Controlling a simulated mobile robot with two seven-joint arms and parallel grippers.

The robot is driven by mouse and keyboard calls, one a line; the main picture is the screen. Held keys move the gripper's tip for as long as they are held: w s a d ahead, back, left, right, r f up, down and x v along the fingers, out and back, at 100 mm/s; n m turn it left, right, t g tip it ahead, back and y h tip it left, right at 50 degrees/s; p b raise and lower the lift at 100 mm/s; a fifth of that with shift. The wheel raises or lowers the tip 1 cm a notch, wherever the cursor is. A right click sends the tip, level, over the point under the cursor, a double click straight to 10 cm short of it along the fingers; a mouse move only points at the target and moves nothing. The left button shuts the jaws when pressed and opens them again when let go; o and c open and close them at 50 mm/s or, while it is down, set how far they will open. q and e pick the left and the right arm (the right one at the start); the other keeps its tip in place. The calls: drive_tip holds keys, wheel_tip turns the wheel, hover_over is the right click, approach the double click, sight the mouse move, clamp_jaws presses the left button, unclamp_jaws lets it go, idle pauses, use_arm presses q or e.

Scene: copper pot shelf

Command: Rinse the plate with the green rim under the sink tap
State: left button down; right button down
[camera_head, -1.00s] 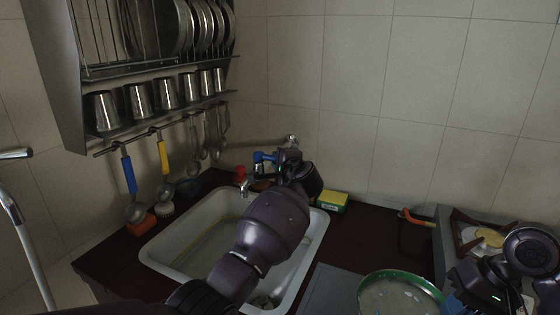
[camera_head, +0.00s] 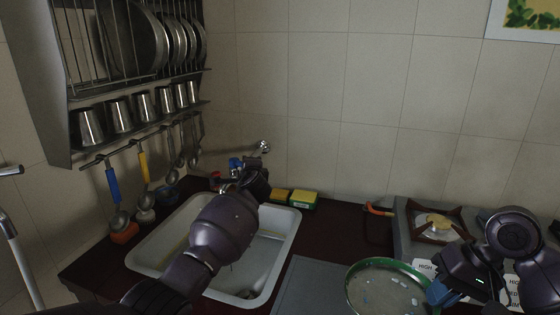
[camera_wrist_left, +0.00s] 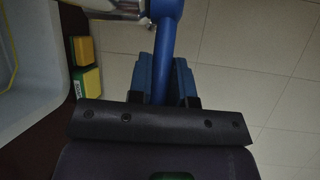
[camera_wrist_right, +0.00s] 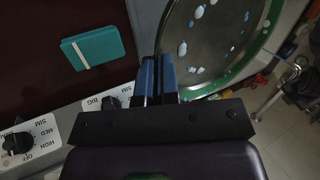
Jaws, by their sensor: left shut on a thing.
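The plate with the green rim (camera_head: 352,285) is at the lower right of the head view, speckled with white and pale blue bits. My right gripper (camera_head: 434,291) is at its right edge. In the right wrist view the blue fingertips (camera_wrist_right: 158,62) close on the rim of the plate (camera_wrist_right: 232,73). The tap (camera_head: 262,147) is on the wall behind the sink (camera_head: 285,232). My left gripper (camera_wrist_left: 165,66) is shut on the tap's blue lever (camera_wrist_left: 167,35); part of the metal tap (camera_wrist_left: 113,8) shows beside it. My left arm hides part of the sink. I see no running water.
Two sponges (camera_head: 303,200) lie behind the sink. A grey mat (camera_head: 300,283) lies between sink and plate. The stove (camera_head: 408,222) is at right, with an orange-handled tool (camera_head: 379,209) beside it. A dish rack (camera_head: 67,143) hangs on the left wall. A teal item (camera_wrist_right: 92,48) lies near the plate.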

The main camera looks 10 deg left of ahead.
use_arm(q)
drive_tip(key=shift+s+a+r+m+t+h+p, duration=0.25)
drive_tip(key=shift+r+m+h+p, duration=0.3)
drive_tip(key=shift+h+p, duration=0.5)
drive_tip(key=shift+s+f+m+h+p, duration=0.15)
drive_tip(key=shift+f+m+h+p, duration=0.15)
drive_tip(key=shift+p, duration=0.35)
use_arm(e)
wheel_tip(320, 180, up, 5)
drive_tip(key=shift+r, duration=0.1)
use_arm(q)
drive_tip(key=c, duration=1.1)
unclamp_jaws()
drive_tip(key=shift+f, duration=0.15)
drive_tip(key=shift+o, duration=0.2)
drive_tip(key=shift+s, duration=0.1)
